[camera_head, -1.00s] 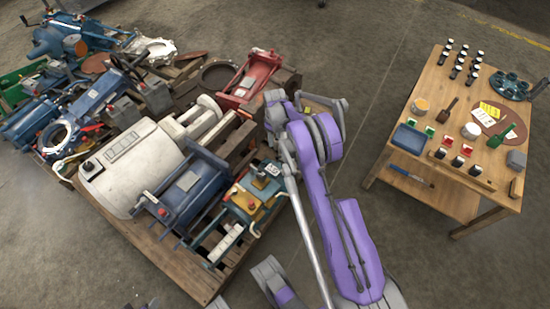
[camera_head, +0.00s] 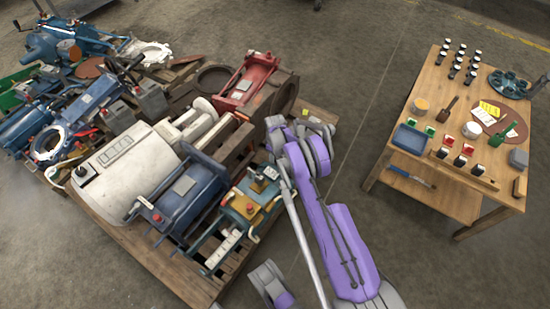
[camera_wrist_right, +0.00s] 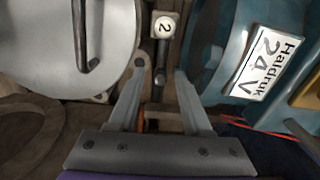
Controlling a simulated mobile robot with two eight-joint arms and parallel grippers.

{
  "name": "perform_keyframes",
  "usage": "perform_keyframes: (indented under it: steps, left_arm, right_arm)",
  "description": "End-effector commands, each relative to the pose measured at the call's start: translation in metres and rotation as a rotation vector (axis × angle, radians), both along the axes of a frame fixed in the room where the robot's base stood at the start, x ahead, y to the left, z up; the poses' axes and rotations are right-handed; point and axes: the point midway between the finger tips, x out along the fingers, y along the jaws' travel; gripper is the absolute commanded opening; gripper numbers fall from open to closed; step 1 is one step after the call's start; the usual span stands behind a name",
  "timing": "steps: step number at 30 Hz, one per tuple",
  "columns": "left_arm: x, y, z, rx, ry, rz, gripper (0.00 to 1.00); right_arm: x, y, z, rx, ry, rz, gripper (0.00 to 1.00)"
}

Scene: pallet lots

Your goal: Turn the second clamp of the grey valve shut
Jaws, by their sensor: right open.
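In the right wrist view a light grey round body (camera_wrist_right: 65,40) with a dark bent handle fills the upper left; I take it for the grey valve. A white tag marked 2 (camera_wrist_right: 164,25) stands at its right edge, over a small dark clamp lever (camera_wrist_right: 160,62) that points down the picture. My right gripper (camera_wrist_right: 160,70) is open, with one fingertip on each side of the lever's end. Whether they touch it I cannot tell. In the head view my purple right arm reaches over the pallet's right corner, and the gripper and clamp are hidden there.
A wooden pallet (camera_head: 150,262) is crowded with machine parts, including a red frame (camera_head: 246,82). A wooden table (camera_head: 448,100) stands right, beyond clear floor.

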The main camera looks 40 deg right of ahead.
Motion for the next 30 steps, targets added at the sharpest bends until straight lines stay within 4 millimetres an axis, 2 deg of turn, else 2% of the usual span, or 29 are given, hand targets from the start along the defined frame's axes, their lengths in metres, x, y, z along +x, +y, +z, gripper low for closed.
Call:
perform_keyframes:
  steps: [7,15,30]
  left_arm:
    - [0.0,0.0,0.0,0.0,0.0,0.0,0.45]
    - [0.0,0.0,0.0,0.0,0.0,0.0,0.45]
    - [0.0,0.0,0.0001,0.0,0.0,0.0,0.45]
  right_arm:
    - [-0.0001,0.0002,-0.0007,0.0,0.0,0.0,0.49]
    - [0.0001,0.0001,-0.0005,0.0,0.0,0.0,0.0]
    - [0.0007,-0.002,-0.0003,0.0,0.0,-0.036,0.0]
